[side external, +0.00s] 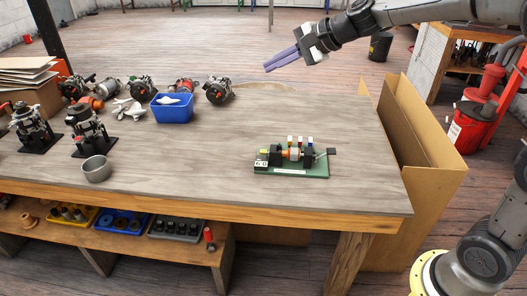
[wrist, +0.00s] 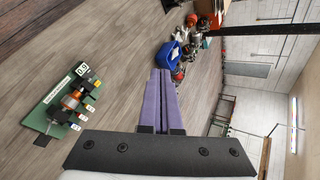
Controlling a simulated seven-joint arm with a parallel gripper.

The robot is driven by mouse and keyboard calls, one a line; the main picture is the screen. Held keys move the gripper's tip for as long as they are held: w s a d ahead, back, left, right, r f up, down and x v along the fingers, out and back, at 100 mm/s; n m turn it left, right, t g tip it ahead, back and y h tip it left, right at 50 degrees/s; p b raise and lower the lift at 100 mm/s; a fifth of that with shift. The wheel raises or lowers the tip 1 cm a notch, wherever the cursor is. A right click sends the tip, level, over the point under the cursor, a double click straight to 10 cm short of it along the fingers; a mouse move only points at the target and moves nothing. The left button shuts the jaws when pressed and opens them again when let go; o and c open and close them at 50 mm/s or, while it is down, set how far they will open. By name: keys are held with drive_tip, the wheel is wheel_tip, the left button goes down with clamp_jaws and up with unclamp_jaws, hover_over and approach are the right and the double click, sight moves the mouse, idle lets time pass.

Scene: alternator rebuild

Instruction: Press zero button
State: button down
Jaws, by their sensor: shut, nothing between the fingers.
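A small device on a green base (side external: 291,168) sits on the right part of the workbench, with an orange cylinder between dark blocks. A display (side external: 261,164) is at its left end and a dark lever at its right. A row of small coloured buttons (side external: 300,141) stands along its back; their labels are too small to read, so I cannot tell which is zero. The device also shows at the left of the wrist view (wrist: 62,103). My gripper (side external: 268,67), with purple fingers, is shut and empty, high above the bench's back edge, well apart from the device.
A blue bin (side external: 172,109), several alternators (side external: 219,90) and a metal cup (side external: 96,170) occupy the left part of the workbench (side external: 230,175). A cardboard box (side external: 422,150) stands beyond the bench's right edge. The bench around the device is clear.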

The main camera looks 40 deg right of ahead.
drive_tip(key=w+d+f+m, duration=0.2)
drive_tip(key=w+f, duration=0.4)
drive_tip(key=m+g, duration=0.2)
drive_tip(key=m, duration=0.1)
hover_over(263, 152)
drive_tip(key=d, duration=0.1)
wheel_tip(263, 152, down, 18)
drive_tip(key=r, duration=0.1)
drive_tip(key=shift+s+d+f+h, duration=0.15)
drive_tip(key=shift+s+f+h, duration=0.1)
drive_tip(key=shift+s+h, duration=0.05)
drive_tip(key=shift+f, duration=4.35)
drive_tip(key=shift+f, duration=0.1)
drive_tip(key=shift+f, duration=0.35)
